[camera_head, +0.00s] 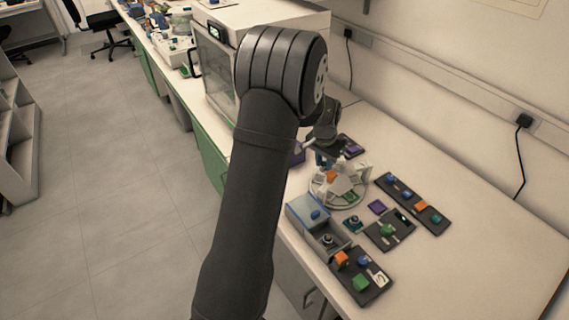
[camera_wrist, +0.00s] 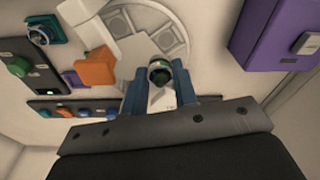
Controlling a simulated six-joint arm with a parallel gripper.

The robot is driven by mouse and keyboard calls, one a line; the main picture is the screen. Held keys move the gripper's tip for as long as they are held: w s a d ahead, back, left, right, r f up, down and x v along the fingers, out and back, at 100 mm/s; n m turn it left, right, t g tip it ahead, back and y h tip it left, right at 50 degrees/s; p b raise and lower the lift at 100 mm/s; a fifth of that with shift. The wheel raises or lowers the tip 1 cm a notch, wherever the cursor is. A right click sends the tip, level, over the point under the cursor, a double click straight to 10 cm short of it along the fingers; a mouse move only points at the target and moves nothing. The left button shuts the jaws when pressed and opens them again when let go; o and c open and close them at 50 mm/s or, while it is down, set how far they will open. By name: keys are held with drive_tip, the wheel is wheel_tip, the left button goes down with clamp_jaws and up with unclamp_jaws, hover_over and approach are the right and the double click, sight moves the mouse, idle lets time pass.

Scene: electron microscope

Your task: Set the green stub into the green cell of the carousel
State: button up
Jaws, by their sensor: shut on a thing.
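My gripper (camera_wrist: 160,78) is shut on a small round part with a dark green top and a pale rim, which I take as the green stub (camera_wrist: 160,71). Its lower part is hidden between the blue fingers. In the wrist view the pale round carousel (camera_wrist: 176,18) lies just beyond the fingertips, with a grey plate partly over it. In the head view the carousel (camera_head: 322,199) stands on the bench below my gripper, and a green patch, perhaps the green cell (camera_head: 351,196), shows at its front. I cannot tell whether the stub touches the carousel.
An orange block (camera_wrist: 96,68) sits beside the carousel, and a purple box (camera_wrist: 275,38) is at the right in the wrist view. Dark panels with coloured knobs (camera_head: 412,203) and a grey-blue box (camera_head: 308,212) stand nearby. The bench at the right is clear.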

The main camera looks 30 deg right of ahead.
drive_tip(key=s+d+r+m, duration=0.2)
drive_tip(key=s+d+m, duration=0.15)
drive_tip(key=s, duration=0.65)
hover_over(350, 196)
drive_tip(key=shift+n, duration=0.35)
drive_tip(key=shift+a+f, duration=0.15)
drive_tip(key=shift+f, duration=3.2)
drive_tip(key=shift+f, duration=0.45)
drive_tip(key=o, duration=1.5)
drive_tip(key=shift+c, duration=0.2)
wheel_tip(350, 196, up, 8)
drive_tip(key=shift+f, duration=0.25)
drive_tip(key=shift+f, duration=0.1)
